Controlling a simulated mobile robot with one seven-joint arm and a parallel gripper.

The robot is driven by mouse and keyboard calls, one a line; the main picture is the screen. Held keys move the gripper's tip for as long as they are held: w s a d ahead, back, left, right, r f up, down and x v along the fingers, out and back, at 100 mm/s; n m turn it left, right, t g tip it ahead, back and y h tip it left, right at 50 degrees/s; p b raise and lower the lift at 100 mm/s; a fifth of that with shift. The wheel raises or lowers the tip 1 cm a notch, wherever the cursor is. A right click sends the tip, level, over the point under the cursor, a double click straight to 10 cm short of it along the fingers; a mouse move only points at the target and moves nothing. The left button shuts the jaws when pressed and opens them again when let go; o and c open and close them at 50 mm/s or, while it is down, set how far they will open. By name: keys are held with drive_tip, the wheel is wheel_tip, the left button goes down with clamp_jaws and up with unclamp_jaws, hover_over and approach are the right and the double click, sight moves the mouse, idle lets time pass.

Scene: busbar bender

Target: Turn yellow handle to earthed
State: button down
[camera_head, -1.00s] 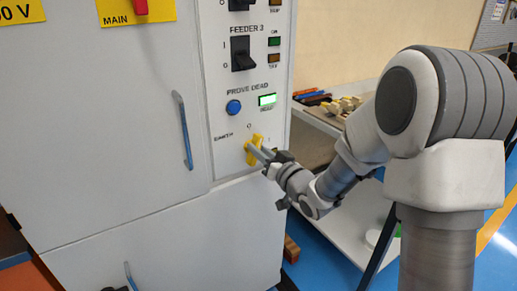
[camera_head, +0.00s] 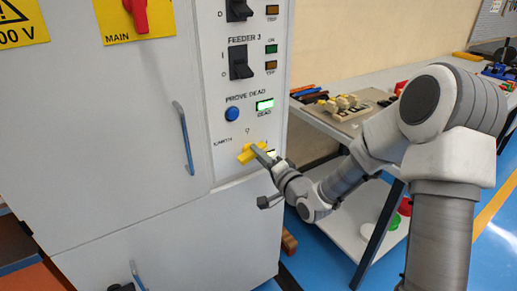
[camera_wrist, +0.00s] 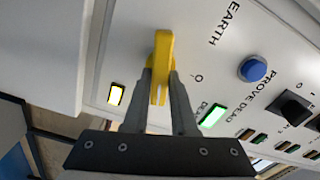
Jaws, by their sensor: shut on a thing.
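The yellow handle (camera_head: 246,156) is on the cabinet's control panel, below the PROVE DEAD button. In the head view it lies slanted, low at the left and higher at the right, nearer level than upright. The EARTH label is to its upper left and an O mark above it. My gripper (camera_head: 262,153) comes in from the right, shut on the handle. In the wrist view the two fingers of my gripper (camera_wrist: 160,84) are on either side of the yellow handle (camera_wrist: 164,50). A lit pale lamp (camera_wrist: 115,94) is beside the handle; my gripper partly covers it in the head view.
A blue button (camera_head: 232,114) and a lit green DEAD lamp (camera_head: 264,105) are above the handle. The black FEEDER 3 switch (camera_head: 240,62) is higher up. A blue door handle (camera_head: 184,138) is to the left. A workbench (camera_head: 318,113) with parts stands at the right.

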drive_tip(key=shift+m+p, duration=0.95)
drive_tip(key=shift+m, duration=0.85)
drive_tip(key=shift+f, duration=0.1)
drive_tip(key=c, duration=0.7)
unclamp_jaws()
drive_tip(key=shift+p+v, duration=3.65)
drive_tip(key=shift+v, duration=5.05)
